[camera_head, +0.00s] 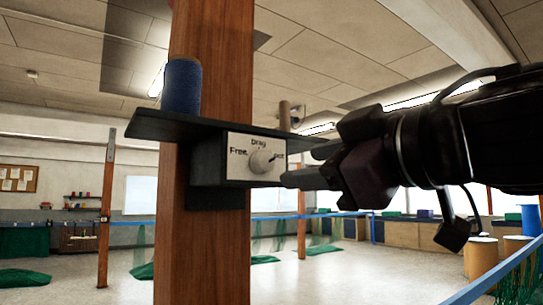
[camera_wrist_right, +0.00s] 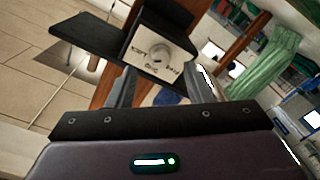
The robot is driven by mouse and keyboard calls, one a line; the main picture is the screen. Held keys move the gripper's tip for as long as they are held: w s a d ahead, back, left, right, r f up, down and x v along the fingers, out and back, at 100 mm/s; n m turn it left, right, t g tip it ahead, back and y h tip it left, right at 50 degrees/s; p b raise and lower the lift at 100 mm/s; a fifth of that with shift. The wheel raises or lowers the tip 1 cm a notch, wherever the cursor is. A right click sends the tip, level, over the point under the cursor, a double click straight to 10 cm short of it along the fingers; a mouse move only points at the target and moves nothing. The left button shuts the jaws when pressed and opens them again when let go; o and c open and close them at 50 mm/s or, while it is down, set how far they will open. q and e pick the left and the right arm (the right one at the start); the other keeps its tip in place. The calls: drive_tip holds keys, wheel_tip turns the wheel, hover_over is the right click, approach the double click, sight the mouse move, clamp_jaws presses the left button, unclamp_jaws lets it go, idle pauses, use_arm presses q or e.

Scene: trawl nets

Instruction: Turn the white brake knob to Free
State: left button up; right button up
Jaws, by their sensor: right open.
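The white brake knob (camera_head: 262,161) is on the pale front plate of a dark box on a wooden post. The plate reads Free at left, Drag at top and a partly hidden label at right. There the knob (camera_wrist_right: 158,62) lies ahead, between the finger lines. My right gripper (camera_head: 302,164) is open and empty, just right of the knob and apparently apart from it; the exact gap is unclear. My left gripper is out of view.
A dark shelf (camera_head: 150,125) juts out above the box and carries a blue spool (camera_head: 181,87) and a small peg (camera_head: 285,116). The wooden post (camera_head: 205,250) stands directly behind. A blue rail (camera_head: 500,275) with green netting runs at lower right.

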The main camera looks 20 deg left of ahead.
sight(269, 161)
drive_tip(key=w+a+p, duration=0.1)
drive_tip(key=a+r+p, duration=0.1)
drive_tip(key=a+p, duration=0.1)
drive_tip(key=w+a+p, duration=0.1)
drive_tip(key=a, duration=0.1)
drive_tip(key=shift+w+a+r, duration=0.2)
drive_tip(key=shift+w+a, duration=0.05)
drive_tip(key=shift+w, duration=0.05)
drive_tip(key=shift+w+a+f+p, duration=0.1)
drive_tip(key=shift+w+a+p, duration=0.1)
drive_tip(key=shift+a+p, duration=0.2)
drive_tip(key=shift+w, duration=0.1)
drive_tip(key=c, duration=1)
